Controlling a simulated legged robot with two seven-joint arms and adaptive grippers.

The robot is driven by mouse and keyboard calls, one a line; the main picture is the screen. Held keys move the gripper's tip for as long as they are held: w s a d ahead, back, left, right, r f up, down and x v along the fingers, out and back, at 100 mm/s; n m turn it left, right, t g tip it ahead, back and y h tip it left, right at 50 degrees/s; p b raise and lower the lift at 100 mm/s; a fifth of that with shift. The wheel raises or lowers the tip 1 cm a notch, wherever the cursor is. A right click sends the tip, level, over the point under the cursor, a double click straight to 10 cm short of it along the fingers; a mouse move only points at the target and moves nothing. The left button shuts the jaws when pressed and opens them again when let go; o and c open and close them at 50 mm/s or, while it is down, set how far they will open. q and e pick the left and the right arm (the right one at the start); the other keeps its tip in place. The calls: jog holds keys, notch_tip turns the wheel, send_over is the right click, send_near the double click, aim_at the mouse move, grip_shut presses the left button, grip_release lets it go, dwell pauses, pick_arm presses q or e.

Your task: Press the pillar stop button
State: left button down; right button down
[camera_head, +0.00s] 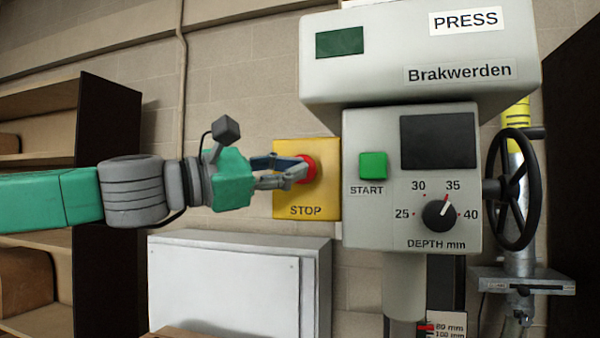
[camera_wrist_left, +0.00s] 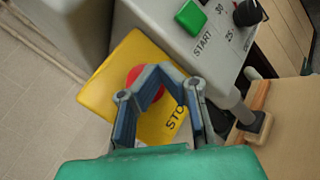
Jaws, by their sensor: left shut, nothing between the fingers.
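The red stop button (camera_head: 309,168) sits on a yellow plate marked STOP (camera_head: 306,210), left of the grey press panel. My left gripper (camera_head: 301,168) comes in from the left, shut and empty, with its fingertips in front of the button. In the left wrist view the red button (camera_wrist_left: 133,76) shows behind the fingers, partly hidden by them, on the yellow plate (camera_wrist_left: 108,88). Whether the fingertips touch the button or stand just short of it I cannot tell. My right gripper is not in view.
The press panel (camera_head: 362,222) has a green START button (camera_head: 373,165) and a depth dial (camera_head: 439,214) close to the right. A black handwheel (camera_head: 514,190) stands farther right. A grey cabinet (camera_head: 225,285) is below, and shelves (camera_head: 40,150) are at left.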

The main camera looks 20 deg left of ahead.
pick_arm(q)
jog(key=shift+s, duration=0.25)
jog(key=shift+s+a, duration=0.1)
jog(key=shift+s, duration=2.3)
jog(key=w+d+f+m+g+y+b, duration=0.1)
jog(key=d+f+m+g+y, duration=0.15)
jog(key=f, duration=1.55)
jog(key=w+d+f+m+g+y+b, duration=0.2)
jog(key=d+f+g+y, duration=0.15)
jog(key=f, duration=1.45)
jog(key=s+a+f+m+g+y, duration=0.1)
jog(key=s+f+m, duration=0.15)
jog(key=f, duration=0.55)
jog(key=s+a+f+m+g+y+b, duration=0.1)
jog(key=s+f, duration=0.3)
jog(key=f, duration=0.3)
jog(key=s+a+f+m+g+y, duration=0.1)
jog(key=s+a+f+m, duration=0.15)
jog(key=f, duration=0.55)
jog(key=s+a+f+m+g+y+b, duration=0.1)
jog(key=s+a+f+m+g+y, duration=0.1)
jog(key=s+a+f+m, duration=0.2)
jog(key=s+a+f+m+g+y+b, duration=0.1)
jog(key=s+a+f+m, duration=0.4)
jog(key=s+a+f, duration=0.6)
jog(key=s+f+y+b, duration=0.1)
jog(key=s+f+y, duration=0.1)
jog(key=s, duration=0.3)
jog(key=shift+f+g, duration=0.4)
jog(key=shift+f, duration=0.25)
